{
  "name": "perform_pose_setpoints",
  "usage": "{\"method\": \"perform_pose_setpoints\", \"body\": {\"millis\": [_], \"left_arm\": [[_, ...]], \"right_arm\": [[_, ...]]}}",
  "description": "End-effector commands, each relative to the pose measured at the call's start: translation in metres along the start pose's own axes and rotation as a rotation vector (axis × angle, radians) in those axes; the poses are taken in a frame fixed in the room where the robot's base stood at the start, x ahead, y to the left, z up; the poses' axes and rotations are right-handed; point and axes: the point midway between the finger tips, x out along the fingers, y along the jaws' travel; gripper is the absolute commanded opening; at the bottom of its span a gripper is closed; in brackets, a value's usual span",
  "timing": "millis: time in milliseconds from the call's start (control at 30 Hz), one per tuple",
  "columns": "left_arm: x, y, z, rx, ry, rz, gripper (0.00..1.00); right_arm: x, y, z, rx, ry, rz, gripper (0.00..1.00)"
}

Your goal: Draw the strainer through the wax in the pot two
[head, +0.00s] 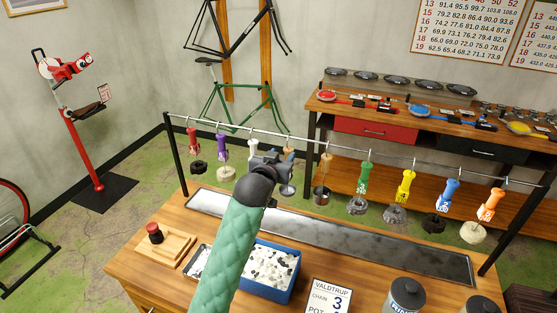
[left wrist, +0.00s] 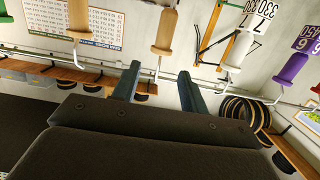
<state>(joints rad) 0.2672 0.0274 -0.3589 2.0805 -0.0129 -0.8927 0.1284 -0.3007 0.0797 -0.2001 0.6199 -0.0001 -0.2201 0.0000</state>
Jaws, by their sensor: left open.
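My left gripper (head: 270,163) is up at the hanging rail, with its arm coming from below. In the left wrist view its two fingers (left wrist: 160,85) stand apart with nothing between them. A tan handle (left wrist: 165,32) hangs beyond the fingers, apart from them. Another tan handle (head: 327,163) carries a dark metal cup (head: 321,196); a similar metal piece (head: 288,189) hangs partly behind my gripper. I cannot tell whether either is the strainer. No pot marked two and no wax can be made out. My right gripper is out of view.
The rail (head: 400,155) also holds several coloured handles with hanging loads. Below lie a long metal tray (head: 330,238), a blue bin (head: 287,293) of black and white pieces, a wooden block with a red knob (head: 155,233), a sign (head: 330,296) and a lidded canister (head: 405,298).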

Motion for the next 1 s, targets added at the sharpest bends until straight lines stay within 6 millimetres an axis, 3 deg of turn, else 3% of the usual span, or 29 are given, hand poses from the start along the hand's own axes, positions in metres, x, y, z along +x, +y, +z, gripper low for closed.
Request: {"method": "perform_pose_setpoints", "body": {"millis": [600,800,1000], "left_arm": [[0.07,0.0,0.0,0.0,-0.001,0.0,0.44],[0.071,0.0,0.022,0.0,-0.001,0.0,0.44],[0.073,0.0,0.031,0.0,-0.002,0.0,0.44]], "right_arm": [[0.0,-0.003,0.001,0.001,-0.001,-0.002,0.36],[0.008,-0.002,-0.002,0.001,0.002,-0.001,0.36],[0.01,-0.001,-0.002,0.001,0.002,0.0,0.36]]}}
